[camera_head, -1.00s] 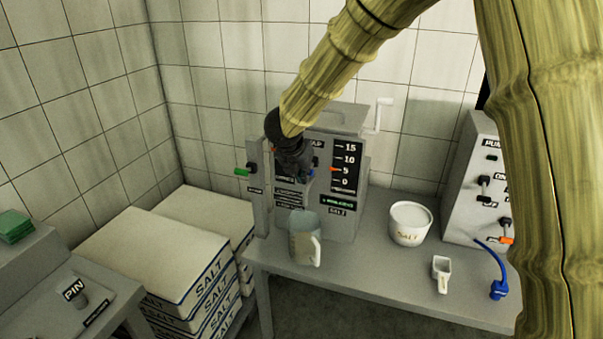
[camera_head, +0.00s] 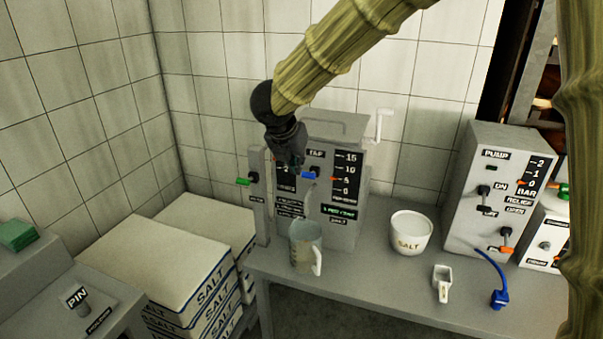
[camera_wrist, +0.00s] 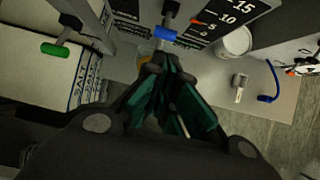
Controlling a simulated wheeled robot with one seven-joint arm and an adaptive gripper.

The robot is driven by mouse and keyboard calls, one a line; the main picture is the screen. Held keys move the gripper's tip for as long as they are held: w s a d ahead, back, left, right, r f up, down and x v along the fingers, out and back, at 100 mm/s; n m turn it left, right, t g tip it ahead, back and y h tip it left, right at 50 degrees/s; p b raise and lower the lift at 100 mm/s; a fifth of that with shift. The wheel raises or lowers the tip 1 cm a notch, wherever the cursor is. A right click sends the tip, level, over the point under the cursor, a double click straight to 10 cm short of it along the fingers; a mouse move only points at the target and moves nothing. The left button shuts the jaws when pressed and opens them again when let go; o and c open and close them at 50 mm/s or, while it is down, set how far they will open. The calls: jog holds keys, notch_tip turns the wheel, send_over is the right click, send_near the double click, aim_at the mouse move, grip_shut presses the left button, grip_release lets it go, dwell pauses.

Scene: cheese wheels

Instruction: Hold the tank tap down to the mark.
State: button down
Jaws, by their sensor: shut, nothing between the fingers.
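The grey tank (camera_head: 345,222) stands at the back of the bench with a tap that has a blue handle (camera_head: 310,175). The blue handle also shows in the wrist view (camera_wrist: 166,33). The tank's black gauge (camera_head: 352,200) reads 0 to 15, with an orange pointer near 5. My gripper (camera_head: 297,165) is shut and empty, just left of the blue handle in the head view; its teal fingers (camera_wrist: 160,62) show beside the handle in the wrist view. I cannot tell whether they touch it. A clear measuring jug (camera_head: 303,252) stands below the tap.
A green-handled lever (camera_head: 243,181) is left of the tank. A white salt tub (camera_head: 410,236), a small scoop (camera_head: 442,280) and a blue hose end (camera_head: 499,298) lie to the right, before the pump box (camera_head: 470,215). Salt sacks (camera_head: 160,262) are stacked at left.

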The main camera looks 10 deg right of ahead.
jog(key=shift+v, duration=1.55)
jog(key=shift+r, duration=0.1)
jog(key=s+d+f+n, duration=0.35)
jog(key=f+n, duration=0.35)
jog(key=f, duration=0.5)
jog(key=s+d+f+n, duration=0.2)
jog(key=s+f+n, duration=0.2)
jog(key=f+n, duration=0.6)
jog(key=s+d+f+n, duration=0.3)
jog(key=s+f+n, duration=0.15)
jog(key=f, duration=1.05)
jog(key=s+f+n+g+y, duration=0.1)
jog(key=s+f+n, duration=0.5)
jog(key=s, duration=0.5)
jog(key=s+a+f+n+g+y, duration=0.1)
jog(key=s+f+n+g, duration=0.1)
jog(key=s+f+n, duration=0.4)
jog(key=s+a+f+n+g+y, duration=0.1)
jog(key=s+f+n, duration=0.5)
jog(key=s, duration=1)
jog(key=n+g, duration=0.1)
jog(key=n, duration=0.2)
jog(key=shift+a+f+y, duration=0.15)
jog(key=shift+a+y, duration=0.05)
jog(key=shift+y, duration=0.2)
